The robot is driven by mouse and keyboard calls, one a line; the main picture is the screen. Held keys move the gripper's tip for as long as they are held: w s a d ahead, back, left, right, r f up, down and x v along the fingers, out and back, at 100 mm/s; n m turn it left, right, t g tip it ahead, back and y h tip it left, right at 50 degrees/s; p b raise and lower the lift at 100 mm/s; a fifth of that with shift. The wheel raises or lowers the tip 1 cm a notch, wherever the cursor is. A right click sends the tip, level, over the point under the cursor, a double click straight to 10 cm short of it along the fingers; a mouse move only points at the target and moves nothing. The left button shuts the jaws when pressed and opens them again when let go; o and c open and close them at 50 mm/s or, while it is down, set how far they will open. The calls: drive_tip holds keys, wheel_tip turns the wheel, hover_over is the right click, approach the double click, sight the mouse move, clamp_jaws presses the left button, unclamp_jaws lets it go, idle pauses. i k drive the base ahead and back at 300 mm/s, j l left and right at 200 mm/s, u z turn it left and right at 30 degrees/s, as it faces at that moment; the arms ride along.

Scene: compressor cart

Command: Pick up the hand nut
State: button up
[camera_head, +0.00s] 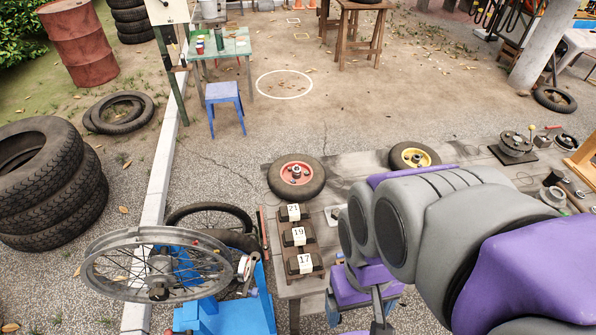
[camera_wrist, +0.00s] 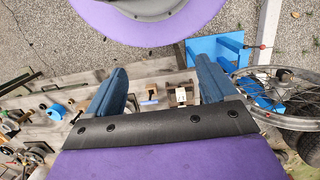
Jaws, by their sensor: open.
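I cannot pick out the hand nut for certain in either view; the small parts on the workbench (camera_head: 360,170) are too small to tell apart. My gripper (camera_wrist: 162,78) shows in the wrist view with its two blue fingers spread wide and nothing held between them. Beyond the fingers are a small white-labelled dark block (camera_wrist: 181,95) and a small wooden-looking piece beside it. In the head view, my purple and grey arm covers much of the bench's front right, and the gripper is partly hidden below it.
On the bench lie a red-hubbed wheel (camera_head: 297,175), a yellow-hubbed wheel (camera_head: 414,156) and numbered blocks (camera_head: 298,237). A spoked rim (camera_head: 157,266) sits on a blue stand (camera_head: 232,312) at the left. Stacked tyres (camera_head: 50,190) stand far left. The ground behind the bench is mostly clear.

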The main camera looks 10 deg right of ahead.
sight(334, 214)
drive_tip(key=i+l, duration=0.1)
drive_tip(key=l, duration=0.3)
drive_tip(key=i+l, duration=0.1)
drive_tip(key=l, duration=0.3)
drive_tip(key=i+l+z, duration=0.1)
drive_tip(key=l, duration=0.3)
drive_tip(key=i+l, duration=0.15)
drive_tip(key=l, duration=0.25)
